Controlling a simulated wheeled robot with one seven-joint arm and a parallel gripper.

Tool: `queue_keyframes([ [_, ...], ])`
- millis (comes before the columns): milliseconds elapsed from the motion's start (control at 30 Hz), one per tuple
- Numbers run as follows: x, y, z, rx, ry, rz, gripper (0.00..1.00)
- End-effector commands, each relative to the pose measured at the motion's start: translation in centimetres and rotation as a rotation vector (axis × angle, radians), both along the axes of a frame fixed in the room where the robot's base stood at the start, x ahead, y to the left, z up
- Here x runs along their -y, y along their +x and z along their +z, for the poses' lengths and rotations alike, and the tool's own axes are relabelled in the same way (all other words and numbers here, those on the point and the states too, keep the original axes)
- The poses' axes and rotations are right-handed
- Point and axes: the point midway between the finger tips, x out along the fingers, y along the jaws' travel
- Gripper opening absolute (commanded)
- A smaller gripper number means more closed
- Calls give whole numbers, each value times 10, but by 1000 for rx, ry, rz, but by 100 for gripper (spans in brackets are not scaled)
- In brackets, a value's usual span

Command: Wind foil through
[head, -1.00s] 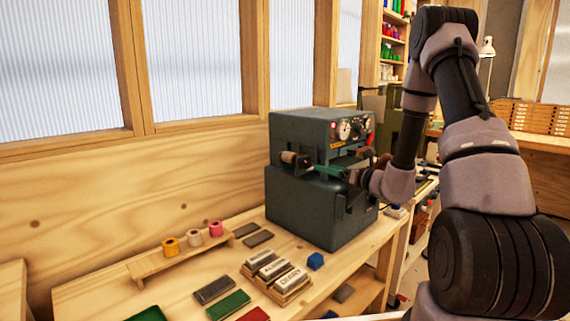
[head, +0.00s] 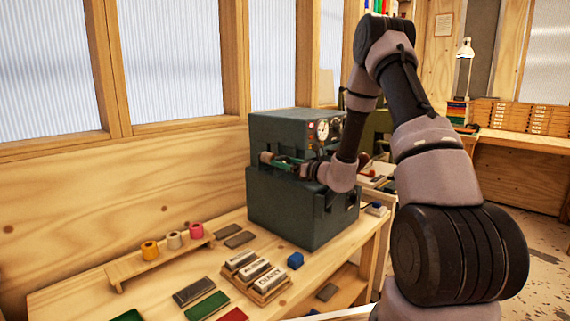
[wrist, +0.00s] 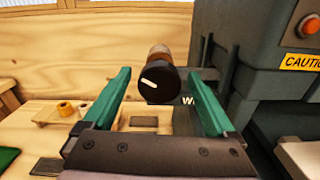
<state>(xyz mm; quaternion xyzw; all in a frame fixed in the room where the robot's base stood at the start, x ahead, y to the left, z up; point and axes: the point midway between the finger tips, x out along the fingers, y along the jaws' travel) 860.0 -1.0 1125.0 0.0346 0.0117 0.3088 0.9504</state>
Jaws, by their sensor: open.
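The dark green-grey foil machine (head: 290,210) stands on the bench. On its left side sits a brown roll (wrist: 160,54) with a round black knob (wrist: 152,88) on its near end; the knob bears a white mark. The brown roll also shows in the head view (head: 265,157). My gripper (wrist: 158,74) is open, its green fingers on either side of the knob with gaps visible. In the head view my gripper (head: 285,161) is at the machine's side, and the knob is largely hidden. Whether foil runs through the machine cannot be seen.
A low wooden rack (head: 160,262) holds yellow, cream and pink rolls. A yellow caution label (wrist: 302,62) is on the machine.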

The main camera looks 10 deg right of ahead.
Motion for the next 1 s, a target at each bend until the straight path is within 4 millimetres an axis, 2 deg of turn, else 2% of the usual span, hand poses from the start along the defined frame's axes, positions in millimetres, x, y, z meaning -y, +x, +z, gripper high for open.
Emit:
queue_keyframes([
  [267, -2, 2, 0, 0, 0, 0, 91],
  [300, -2, 2, 0, 0, 0, 0, 87],
  [467, -2, 2, 0, 0, 0, 0, 26],
  [500, -2, 2, 0, 0, 0, 0, 11],
  [533, -2, 2, 0, 0, 0, 0, 5],
  [767, -2, 2, 0, -11, 15, 0, 5],
  [1000, -1, 2, -1, -73, 101, 0, 5],
])
